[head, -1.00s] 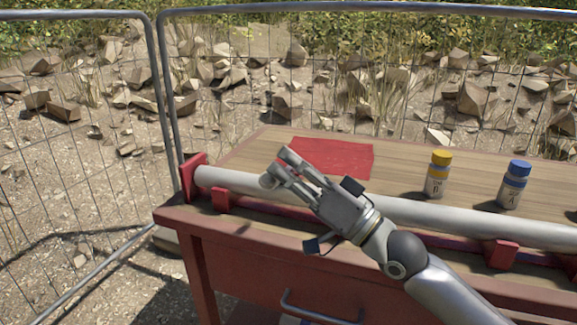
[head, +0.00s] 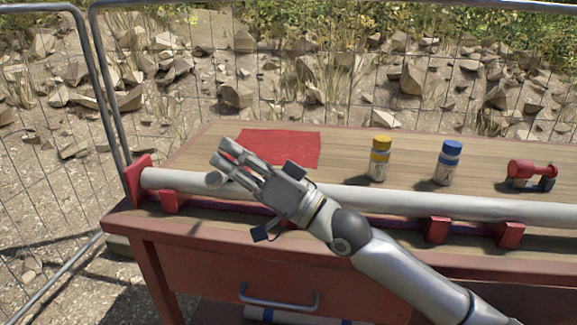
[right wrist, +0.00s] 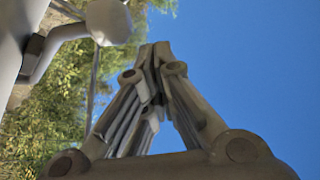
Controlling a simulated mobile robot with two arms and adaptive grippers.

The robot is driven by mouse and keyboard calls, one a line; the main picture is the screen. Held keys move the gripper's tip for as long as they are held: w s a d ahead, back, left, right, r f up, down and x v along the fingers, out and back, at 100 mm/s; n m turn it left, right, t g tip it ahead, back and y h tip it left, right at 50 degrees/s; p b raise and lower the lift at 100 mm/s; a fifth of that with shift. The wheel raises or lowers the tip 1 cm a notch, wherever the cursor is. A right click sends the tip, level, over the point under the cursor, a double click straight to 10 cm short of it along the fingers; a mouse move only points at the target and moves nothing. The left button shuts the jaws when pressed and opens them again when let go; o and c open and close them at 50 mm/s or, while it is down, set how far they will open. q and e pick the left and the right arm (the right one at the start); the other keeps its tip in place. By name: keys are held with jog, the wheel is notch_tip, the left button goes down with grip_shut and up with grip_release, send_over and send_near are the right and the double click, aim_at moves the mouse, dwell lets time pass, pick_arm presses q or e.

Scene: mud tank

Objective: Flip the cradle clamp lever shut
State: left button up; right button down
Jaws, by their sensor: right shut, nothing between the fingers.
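In the right wrist view a pale knob on a bent grey stem (right wrist: 108,22) stands at upper left, apart from the fingers. The lever's base and hinge are not clear. The pipe lies in red cradle supports (head: 437,230) along the bench. My right gripper (head: 223,152) is shut and empty, its fingertips above the pipe's left part; it also shows in the right wrist view (right wrist: 155,55). My left gripper is out of view.
The bench (head: 215,235) has a red cloth (head: 285,147), a yellow-capped bottle (head: 380,160), a blue-capped bottle (head: 448,164) and a red tool (head: 532,172) behind the pipe. A drawer handle (head: 280,303) juts from its front. A wire fence (head: 100,80) stands behind.

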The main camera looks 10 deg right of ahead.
pick_arm(q)
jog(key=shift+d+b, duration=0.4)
jog(key=shift+b, duration=0.35)
pick_arm(e)
jog(key=s+d+f, duration=0.2)
jog(key=s+d, duration=0.1)
jog(key=d, duration=0.6)
jog(key=shift+d, duration=0.15)
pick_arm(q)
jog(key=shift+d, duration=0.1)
pick_arm(e)
jog(key=shift+f, duration=0.15)
